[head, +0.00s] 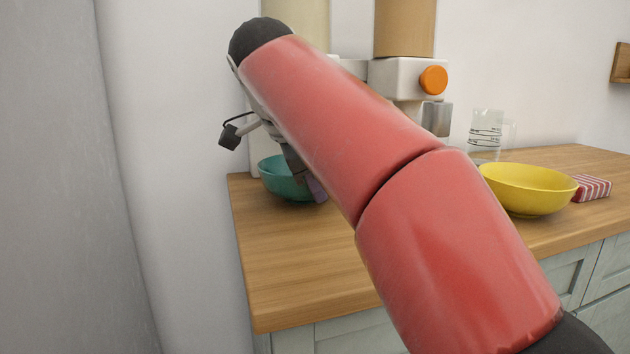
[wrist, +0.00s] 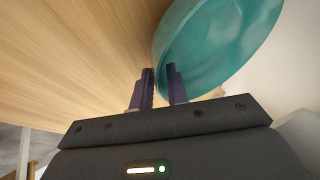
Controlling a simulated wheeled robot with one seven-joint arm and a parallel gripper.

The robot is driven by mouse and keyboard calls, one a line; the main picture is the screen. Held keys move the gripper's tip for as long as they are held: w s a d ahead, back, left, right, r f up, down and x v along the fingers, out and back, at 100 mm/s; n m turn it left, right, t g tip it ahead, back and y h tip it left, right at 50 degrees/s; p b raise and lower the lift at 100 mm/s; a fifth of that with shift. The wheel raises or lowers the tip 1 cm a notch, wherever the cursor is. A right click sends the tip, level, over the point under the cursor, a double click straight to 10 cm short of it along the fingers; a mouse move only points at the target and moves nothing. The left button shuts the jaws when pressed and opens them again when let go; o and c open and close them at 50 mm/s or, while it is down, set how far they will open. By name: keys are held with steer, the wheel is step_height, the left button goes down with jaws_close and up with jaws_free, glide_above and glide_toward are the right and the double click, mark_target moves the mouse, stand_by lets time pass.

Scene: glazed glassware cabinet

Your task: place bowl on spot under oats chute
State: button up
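The teal bowl (head: 284,178) is at the far left end of the wooden counter, by the left dispenser and partly behind my arm. It also shows in the wrist view (wrist: 225,45). My gripper (head: 308,185) is at the bowl's near right side, mostly hidden by my arm in the head view. In the wrist view my gripper (wrist: 160,75) has its fingers close together, one on each side of the rim. Whether they press on it is unclear. Two dispensers stand behind, one with pale contents (head: 308,20) and one with tan contents (head: 404,28); no oats label is readable.
A yellow bowl (head: 527,190) sits on the counter (head: 300,265) to the right. A red-striped packet (head: 592,188) and a clear measuring jug (head: 486,130) are near it. The right dispenser has an orange knob (head: 433,80). A wall borders the left; the front left counter is clear.

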steer(key=shift+o, duration=1)
steer(key=shift+r, duration=0.25)
steer(key=p+v, duration=0.4)
steer(key=v, duration=0.7)
steer(key=shift+s+a+r+p, duration=0.2)
steer(key=shift+s+r+p, duration=0.05)
steer(key=shift+p, duration=0.15)
